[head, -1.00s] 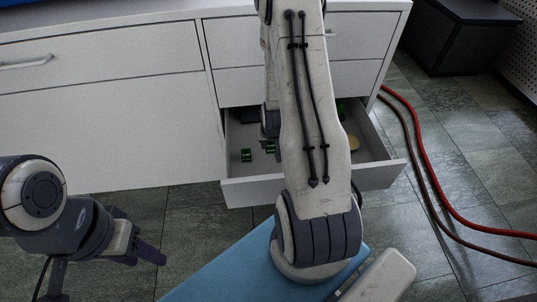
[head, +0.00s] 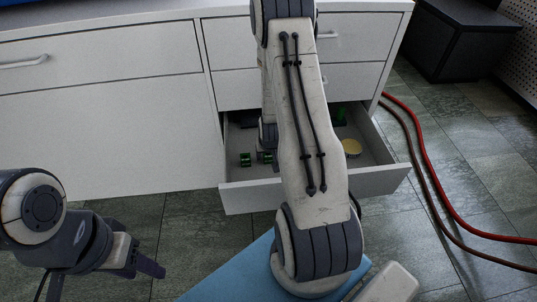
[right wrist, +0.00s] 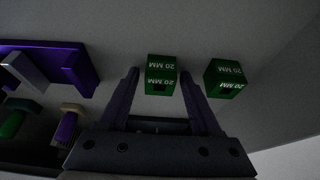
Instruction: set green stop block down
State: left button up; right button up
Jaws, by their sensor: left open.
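In the right wrist view a green block marked 20 MM (right wrist: 161,76) sits on the pale drawer floor between the fingertips of my right gripper (right wrist: 160,76). The fingers are apart, with a narrow gap on each side of it. A second green 20 MM block (right wrist: 223,78) sits just right of the right finger. In the head view the two green blocks show in the open drawer (head: 300,192), one at the left (head: 245,159) and one (head: 267,157) close to my right gripper, which the arm mostly hides. My left gripper (head: 150,264) is open and empty above the floor.
In the right wrist view a purple holder (right wrist: 85,75) with pale and purple pieces lies left of my gripper. Red hoses (head: 425,165) run on the floor right of the cabinet (head: 110,135).

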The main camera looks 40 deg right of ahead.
jog(key=shift+r, duration=0.15)
jog(key=shift+r, duration=0.3)
jog(key=p+v, duration=0.6)
jog(key=v, duration=0.6)
jog(key=s+a+r+n+y, duration=0.1)
jog(key=a+r+n, duration=0.25)
jog(key=a, duration=0.45)
jog(key=s+a+r+n+g+y, duration=0.1)
jog(key=a+r+n, duration=0.1)
jog(key=a+r, duration=0.35)
jog(key=s+a+r+n+y, duration=0.1)
jog(key=a+r+n, duration=0.1)
jog(key=a, duration=0.8)
jog(key=s+a+r+n+g, duration=0.1)
jog(key=s+a+r+n, duration=0.2)
jog(key=s, duration=0.4)
jog(key=s+a+r+n+g, duration=0.1)
jog(key=s+a+r+n, duration=0.2)
jog(key=s, duration=0.4)
jog(key=shift+s+a+r+g, duration=0.25)
jog(key=shift+a+r+g, duration=0.15)
jog(key=shift+a, duration=0.35)
